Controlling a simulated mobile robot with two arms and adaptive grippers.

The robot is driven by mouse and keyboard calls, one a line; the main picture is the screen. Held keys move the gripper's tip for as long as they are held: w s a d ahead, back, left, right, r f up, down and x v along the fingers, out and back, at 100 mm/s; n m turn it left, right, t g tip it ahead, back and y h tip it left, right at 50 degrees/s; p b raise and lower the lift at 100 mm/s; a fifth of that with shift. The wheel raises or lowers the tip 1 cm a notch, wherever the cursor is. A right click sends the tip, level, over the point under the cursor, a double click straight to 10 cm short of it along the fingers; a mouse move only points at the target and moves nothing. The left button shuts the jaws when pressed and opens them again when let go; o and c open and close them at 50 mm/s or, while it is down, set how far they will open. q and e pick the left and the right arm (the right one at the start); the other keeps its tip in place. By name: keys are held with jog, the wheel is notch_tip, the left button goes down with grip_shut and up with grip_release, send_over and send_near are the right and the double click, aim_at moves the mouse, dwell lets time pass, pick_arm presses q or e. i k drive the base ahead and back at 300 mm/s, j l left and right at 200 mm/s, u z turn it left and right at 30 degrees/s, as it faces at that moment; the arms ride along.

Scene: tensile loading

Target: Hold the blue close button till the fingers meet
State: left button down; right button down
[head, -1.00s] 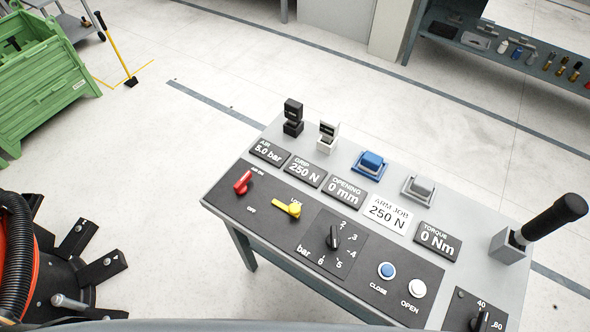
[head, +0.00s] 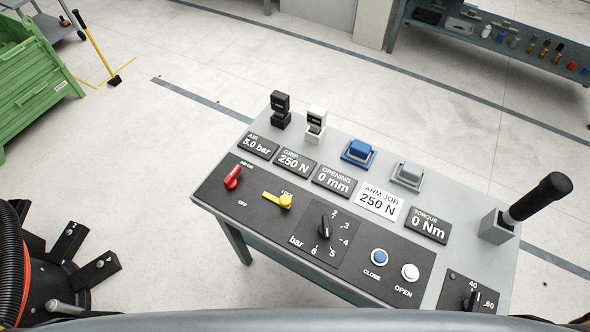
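The blue close button (head: 380,256) sits on the dark panel of the control table (head: 465,175), above the label CLOSE. The white open button (head: 410,272) is just to its right. The opening display (head: 334,181) reads 0 mm and the grip display (head: 294,161) reads 250 N. The air display (head: 258,145) reads 5.0 bar, the arm job display (head: 379,202) reads 250 N and the torque display (head: 428,224) reads 0 Nm. Neither of my grippers shows in the head view, and nothing touches the close button.
A red air lever (head: 233,177), a yellow lock lever (head: 278,200) and a black bar knob (head: 324,228) are on the panel. A black-handled lever (head: 538,199) rises at the right end.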

aim_at(380, 256)
jog(key=k+z, duration=0.1)
jog(key=z, duration=0.25)
jog(key=k+z, duration=0.15)
jog(key=z, duration=0.15)
jog(key=k+z, duration=0.15)
jog(key=z, duration=0.2)
jog(key=u, duration=0.8)
jog(key=z, duration=0.8)
